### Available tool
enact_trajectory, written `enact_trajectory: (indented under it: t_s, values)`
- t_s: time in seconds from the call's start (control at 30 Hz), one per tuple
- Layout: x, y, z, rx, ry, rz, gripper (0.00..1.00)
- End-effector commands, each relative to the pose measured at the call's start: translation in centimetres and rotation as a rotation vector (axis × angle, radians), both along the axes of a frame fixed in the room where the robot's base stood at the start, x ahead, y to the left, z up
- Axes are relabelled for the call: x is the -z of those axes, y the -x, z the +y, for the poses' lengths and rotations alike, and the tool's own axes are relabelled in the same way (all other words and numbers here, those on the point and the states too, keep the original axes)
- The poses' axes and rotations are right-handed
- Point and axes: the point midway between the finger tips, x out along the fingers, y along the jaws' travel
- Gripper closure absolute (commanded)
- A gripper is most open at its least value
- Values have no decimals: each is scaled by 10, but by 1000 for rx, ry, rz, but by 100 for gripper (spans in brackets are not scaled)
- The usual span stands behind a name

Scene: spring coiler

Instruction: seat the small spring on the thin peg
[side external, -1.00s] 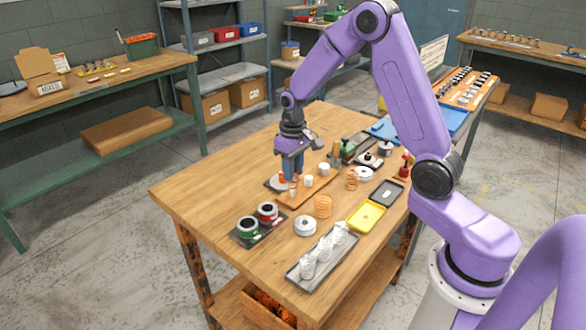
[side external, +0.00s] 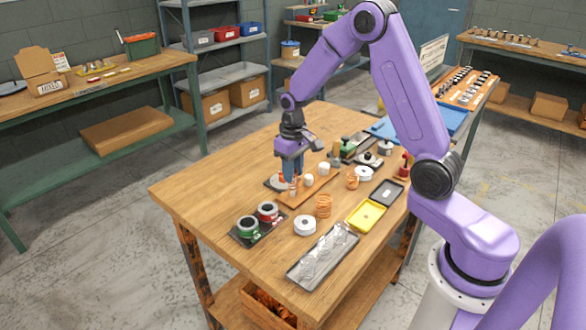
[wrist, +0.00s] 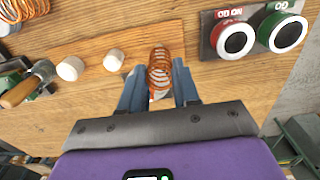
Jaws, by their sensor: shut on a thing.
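My gripper (wrist: 159,82) is shut on a small copper-coloured spring (wrist: 159,62), which stands between the two blue fingertips in the wrist view. In the side view my gripper (side external: 291,178) is low over the board (side external: 312,189) near the middle of the table. Two white capped pegs show to the left in the wrist view, one nearer (wrist: 114,60) and one farther (wrist: 70,68). A pale spot shows below the spring, between the fingers. I cannot tell whether it is the thin peg, or whether the spring is around it.
Red (wrist: 233,39) and green (wrist: 283,31) buttons stand on a dark plate. A larger copper spring (side external: 323,206), white disc (side external: 304,225), yellow tray (side external: 366,215) and long grey tray (side external: 296,276) are nearby. A wooden-handled tool (wrist: 27,85) lies left in the wrist view.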

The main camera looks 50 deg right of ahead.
Motion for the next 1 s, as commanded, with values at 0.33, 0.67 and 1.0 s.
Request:
enact_trajectory:
  t_s: [0.33,0.67,1.0]
  values:
    - [6,0,0,0,0,1,86]
    - [6,0,0,0,0,0,86]
    - [10,0,0,0,0,1,86]
